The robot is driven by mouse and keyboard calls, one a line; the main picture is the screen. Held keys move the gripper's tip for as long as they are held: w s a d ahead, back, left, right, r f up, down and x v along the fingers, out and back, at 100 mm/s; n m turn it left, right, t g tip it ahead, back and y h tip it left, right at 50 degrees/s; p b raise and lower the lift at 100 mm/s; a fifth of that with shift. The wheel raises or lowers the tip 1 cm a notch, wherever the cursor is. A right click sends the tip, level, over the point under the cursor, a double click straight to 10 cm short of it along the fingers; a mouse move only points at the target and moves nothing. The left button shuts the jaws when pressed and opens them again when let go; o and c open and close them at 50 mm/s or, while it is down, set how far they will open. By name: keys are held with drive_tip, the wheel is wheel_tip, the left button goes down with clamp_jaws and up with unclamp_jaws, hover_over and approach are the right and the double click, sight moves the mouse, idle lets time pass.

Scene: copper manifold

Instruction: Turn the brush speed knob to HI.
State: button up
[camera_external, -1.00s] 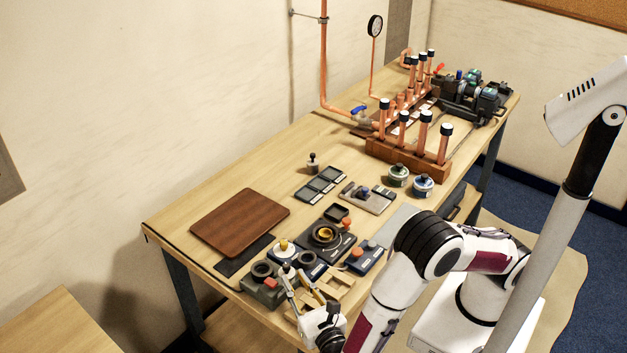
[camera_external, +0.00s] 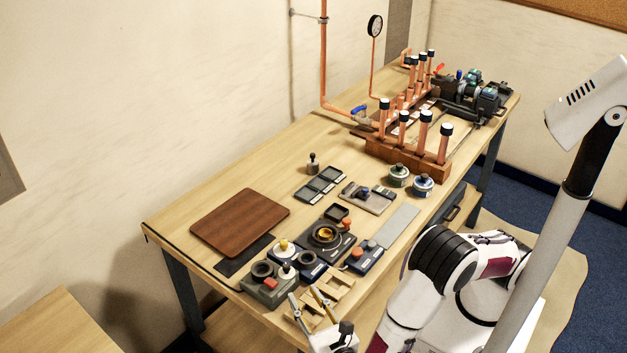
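Several small control boxes stand at the front of the bench. The grey box (camera_external: 262,292) at the front left has a dark ring, a red button and a pale-topped knob (camera_external: 287,271). A dark blue box behind it has a white-and-yellow knob (camera_external: 283,246).
A slotted wooden rack (camera_external: 339,287) lies at the bench's front edge. A dark unit (camera_external: 326,240) with a round dial stands behind the boxes. A brown board (camera_external: 240,222) lies at left. Copper pipes in a wooden block (camera_external: 408,158) stand farther back. Bare bench lies along the wall.

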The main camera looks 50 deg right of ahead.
drive_tip(key=w+a+r+n+t+y, duration=0.2)
drive_tip(key=w+a+r+n+y, duration=0.2)
drive_tip(key=w+r+n+y, duration=0.5)
drive_tip(key=w+a+r+n+t+y, duration=0.25)
drive_tip(key=w+r+n+y, duration=0.3)
drive_tip(key=w+n, duration=0.6)
drive_tip(key=m+g+y, duration=0.7)
drive_tip(key=m+g, duration=1.3)
drive_tip(key=m, duration=1.4)
approach(288, 262)
drive_tip(key=shift+a+f, duration=0.1)
drive_tip(key=shift+a, duration=0.3)
drive_tip(key=shift+a, duration=0.15)
drive_tip(key=shift+x, duration=3.8)
